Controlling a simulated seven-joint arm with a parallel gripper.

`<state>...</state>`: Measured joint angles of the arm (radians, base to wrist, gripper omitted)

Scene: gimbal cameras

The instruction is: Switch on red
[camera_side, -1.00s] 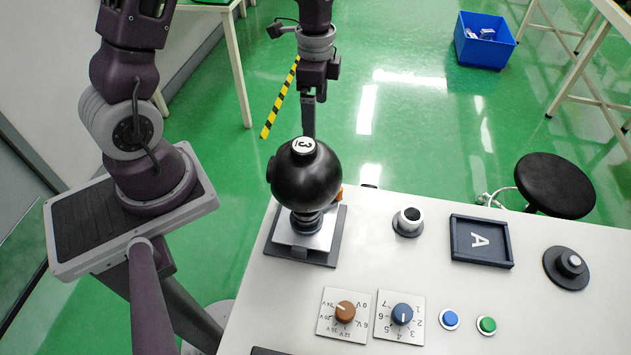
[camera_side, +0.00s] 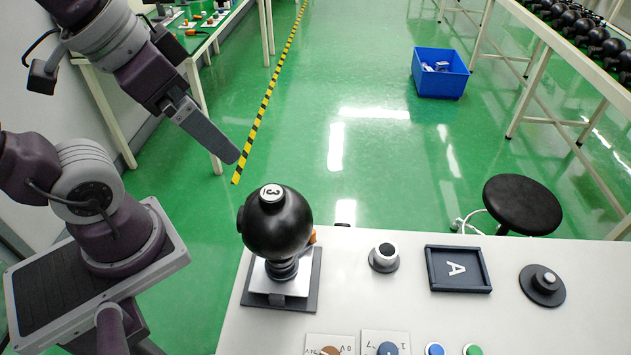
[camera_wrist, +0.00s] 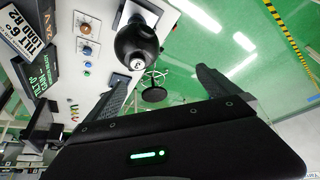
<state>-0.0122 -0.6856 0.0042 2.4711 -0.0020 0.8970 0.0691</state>
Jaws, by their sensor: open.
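No clearly red switch or button can be made out in either view. In the side view, a blue button (camera_side: 434,349) and a green button (camera_side: 473,350) sit at the bottom edge of the white table, partly cut off. My gripper (camera_side: 234,156) is raised at the upper left, beyond the table's left edge and apart from everything on it. In the wrist view my gripper (camera_wrist: 160,73) has its two fingers spread with nothing between them.
A black ball marked 3 (camera_side: 276,222) stands on a mount at the table's left. A brown knob (camera_side: 330,351), a blue knob (camera_side: 387,349), a silver post (camera_side: 384,257), a tray marked A (camera_side: 458,290) and a black disc (camera_side: 542,286) also sit there. A stool (camera_side: 522,204) stands behind.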

